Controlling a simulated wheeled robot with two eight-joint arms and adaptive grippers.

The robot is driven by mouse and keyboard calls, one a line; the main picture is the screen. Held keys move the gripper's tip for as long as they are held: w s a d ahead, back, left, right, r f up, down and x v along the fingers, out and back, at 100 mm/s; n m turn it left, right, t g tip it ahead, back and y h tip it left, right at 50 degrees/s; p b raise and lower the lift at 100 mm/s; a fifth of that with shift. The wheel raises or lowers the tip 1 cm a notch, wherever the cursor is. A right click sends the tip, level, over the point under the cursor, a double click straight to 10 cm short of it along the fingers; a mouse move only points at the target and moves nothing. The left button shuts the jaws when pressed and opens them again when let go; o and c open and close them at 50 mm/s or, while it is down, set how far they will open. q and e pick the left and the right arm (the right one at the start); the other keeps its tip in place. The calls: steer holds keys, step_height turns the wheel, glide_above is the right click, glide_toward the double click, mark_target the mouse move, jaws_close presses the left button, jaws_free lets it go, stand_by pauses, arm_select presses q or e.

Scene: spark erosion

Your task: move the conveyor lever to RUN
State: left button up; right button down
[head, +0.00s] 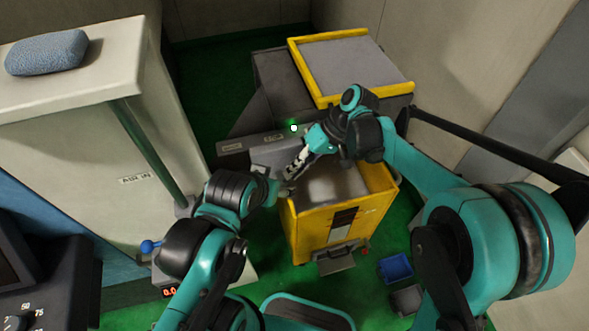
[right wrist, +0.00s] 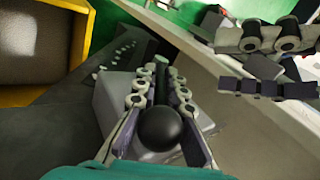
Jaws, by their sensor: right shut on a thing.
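My right gripper (head: 294,170) reaches down beside the grey control panel (head: 243,143) in the head view. In the right wrist view its two jointed fingers (right wrist: 160,98) are shut around the lever's dark shaft (right wrist: 161,88). The black ball knob (right wrist: 160,128) shows between the fingers, nearest the camera. A pale grey box (right wrist: 117,100) lies behind the lever. The right gripper mostly hides the lever in the head view, and I cannot read position marks. My left gripper (right wrist: 266,64) shows at the upper right of the wrist view, with its fingers apart, off the lever.
A yellow-framed bin (head: 330,228) stands right of the lever, with a yellow-rimmed tray (head: 352,62) behind. A green light (head: 293,127) glows on the panel. A blue-knobbed handle (head: 150,246) is beside the pale cabinet (head: 150,150) at left. A blue tray (head: 396,268) lies on the green floor.

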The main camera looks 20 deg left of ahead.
steer(key=c, duration=1.6)
jaws_free()
steer(key=v, duration=1.2)
steer(key=shift+d, duration=0.1)
steer(key=s+d+f+m+t+h+b, duration=0.2)
steer(key=s+d+f+m+t, duration=0.1)
steer(key=d, duration=0.5)
steer(key=s+d+f+m+t+h+b, duration=0.2)
steer(key=s+d+f+m+t, duration=0.1)
steer(key=d, duration=0.6)
steer(key=s+d+f+m+t+h+b, duration=0.2)
steer(key=s+d+f+m+t+b, duration=0.1)
steer(key=s+d+f+t, duration=0.2)
steer(key=d+f, duration=0.2)
steer(key=d, duration=0.2)
steer(key=shift+s+d+f, duration=0.15)
steer(key=shift+s+d, duration=0.1)
steer(key=shift+s, duration=0.15)
